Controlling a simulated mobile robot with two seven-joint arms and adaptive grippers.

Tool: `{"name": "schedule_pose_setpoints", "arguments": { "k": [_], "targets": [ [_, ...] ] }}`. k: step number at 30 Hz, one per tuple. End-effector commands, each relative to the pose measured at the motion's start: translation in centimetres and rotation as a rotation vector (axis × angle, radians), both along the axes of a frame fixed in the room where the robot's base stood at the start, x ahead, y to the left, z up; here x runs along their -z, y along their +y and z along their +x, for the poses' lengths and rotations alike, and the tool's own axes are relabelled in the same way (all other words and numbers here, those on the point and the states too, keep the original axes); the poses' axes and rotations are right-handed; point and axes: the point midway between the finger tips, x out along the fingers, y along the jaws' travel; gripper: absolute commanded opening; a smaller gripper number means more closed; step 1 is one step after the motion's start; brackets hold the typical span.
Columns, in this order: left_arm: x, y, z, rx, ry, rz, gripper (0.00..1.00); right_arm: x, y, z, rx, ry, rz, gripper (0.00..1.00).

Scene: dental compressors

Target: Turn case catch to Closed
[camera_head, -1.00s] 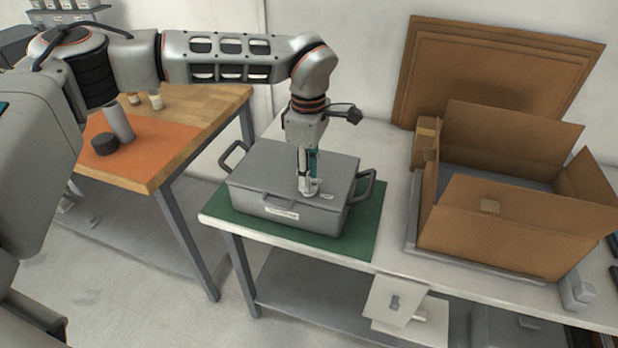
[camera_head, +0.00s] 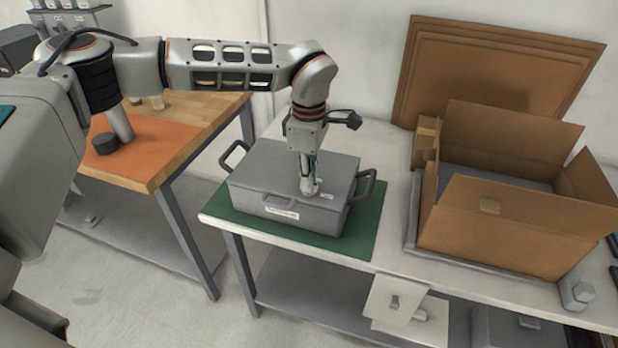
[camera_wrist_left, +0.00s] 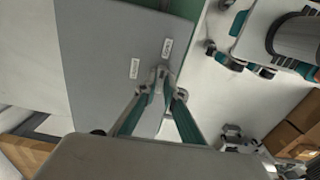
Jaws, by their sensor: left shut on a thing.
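The grey case (camera_head: 265,180) sits upright with its lid down on a green mat (camera_head: 362,236). It has a dark handle at each end and a white label on its front. My left gripper (camera_head: 307,192) points down at the lid's right part, beside a small white label. In the left wrist view, its fingertips (camera_wrist_left: 161,84) are shut on the catch, most of which the fingers hide. Two small labels (camera_wrist_left: 167,48) lie on the lid around it; their words are too small to read for certain. My right gripper is not in view.
An open cardboard box (camera_head: 510,240) stands to the right on the white table, with flat cardboard sheets (camera_head: 500,75) behind it. A wooden bench (camera_head: 150,180) with an orange mat stands to the left. The table behind the case is clear.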

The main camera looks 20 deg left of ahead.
Motion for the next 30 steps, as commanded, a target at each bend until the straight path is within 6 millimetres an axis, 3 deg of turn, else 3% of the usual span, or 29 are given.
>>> {"name": "schedule_pose_setpoints", "arguments": {
  "k": [8, 30],
  "targets": [
    [-0.09, -0.01, 0.01, -0.165, 0.0, 0.0, 0.0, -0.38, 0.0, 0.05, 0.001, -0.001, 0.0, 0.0],
    [0.01, -0.02, 0.02, -0.861, 0.0, -0.001, 0.0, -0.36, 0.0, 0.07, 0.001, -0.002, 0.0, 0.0]
  ]
}}
